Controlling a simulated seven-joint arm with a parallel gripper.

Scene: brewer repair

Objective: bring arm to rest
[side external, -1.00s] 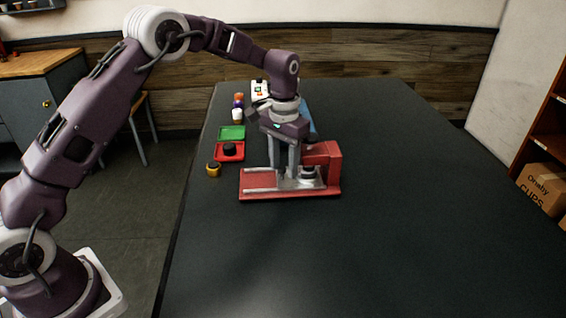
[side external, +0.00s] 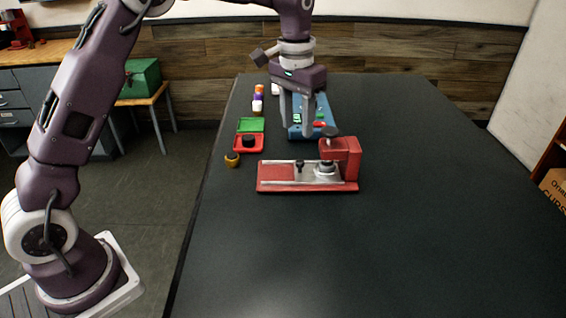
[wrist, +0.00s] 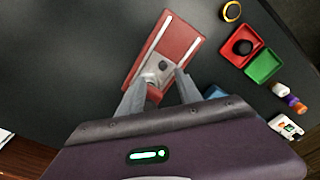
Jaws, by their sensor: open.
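My gripper (side external: 296,128) is open and empty. It hangs in the air above and behind the red brewer fixture (side external: 272,186), apart from it. The fixture has a silver plate with a dark knob (side external: 299,164) and a red upright block at its right end with a dark-topped part. In the wrist view the open fingers (wrist: 158,88) point down toward the fixture (wrist: 180,42), and the dark knob (wrist: 163,66) shows on its plate. The lower end of the fixture is partly hidden by a finger there.
Left of the fixture are a red tray (side external: 237,149) with a dark round piece, a green tray (side external: 250,125) and a yellow ring (side external: 232,160). Small bottles (side external: 258,97) and a blue tray (side external: 323,106) with small parts are behind. The table's right and front are clear.

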